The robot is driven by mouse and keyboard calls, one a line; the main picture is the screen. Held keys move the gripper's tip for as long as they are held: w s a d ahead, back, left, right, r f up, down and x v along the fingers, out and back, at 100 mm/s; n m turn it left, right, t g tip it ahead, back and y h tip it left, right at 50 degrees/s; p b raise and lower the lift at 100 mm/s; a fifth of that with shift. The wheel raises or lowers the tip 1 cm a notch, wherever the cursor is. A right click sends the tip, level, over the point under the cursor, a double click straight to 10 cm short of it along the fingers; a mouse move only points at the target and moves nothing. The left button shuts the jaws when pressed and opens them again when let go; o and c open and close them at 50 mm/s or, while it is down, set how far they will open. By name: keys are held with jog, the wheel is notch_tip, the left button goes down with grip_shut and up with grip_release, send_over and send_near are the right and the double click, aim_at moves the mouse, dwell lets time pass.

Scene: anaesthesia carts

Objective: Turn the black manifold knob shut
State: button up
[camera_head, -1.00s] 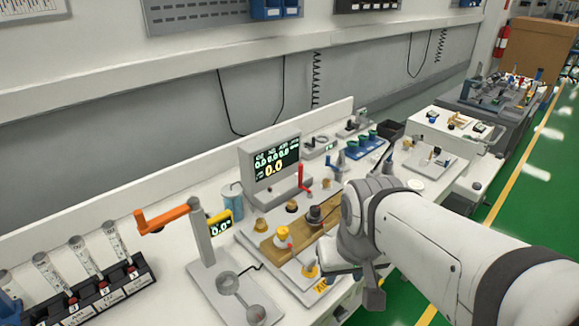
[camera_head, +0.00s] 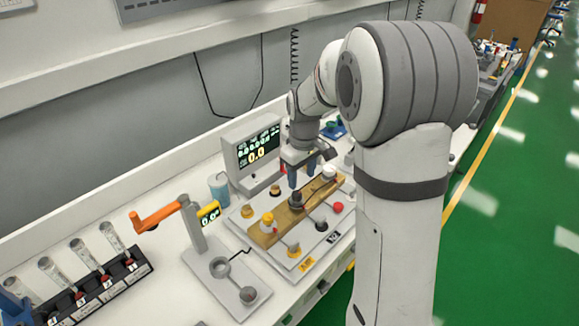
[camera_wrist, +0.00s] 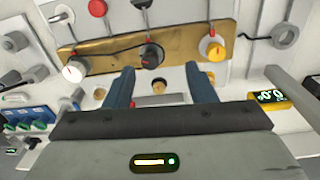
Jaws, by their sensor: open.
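The brass manifold bar (camera_head: 282,214) lies on a pale board. It carries a yellow knob, the black manifold knob (camera_head: 296,200) and a white knob in a row, the black one in the middle. My gripper (camera_head: 301,173) is open and empty, pointing down above the bar's back side, near the black knob. In the wrist view its blue-grey fingers (camera_wrist: 159,78) stand apart, with the black knob between and beyond their tips, not visibly touched.
The yellow knob (camera_head: 268,217) and white knob (camera_head: 329,170) flank the black one. A red knob (camera_head: 337,207) and another black knob (camera_head: 321,225) sit in front. A display (camera_head: 254,147) stands behind, and an orange-handled stand (camera_head: 158,216) is at left.

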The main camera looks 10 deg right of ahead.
jog(key=n+p, duration=0.1)
send_over(297, 193)
jog(key=f, duration=0.2)
jog(key=shift+s+f+g, duration=0.2)
jog(key=shift+f+g, duration=0.1)
jog(key=shift+w+f, duration=0.15)
jog(key=shift+f, duration=0.1)
jog(key=shift+n, duration=0.3)
notch_tip(297, 193, down, 8)
jog(key=shift+r+p, duration=0.15)
jog(key=shift+p, duration=0.85)
jog(key=shift+c, duration=0.2)
jog(key=c, duration=0.9)
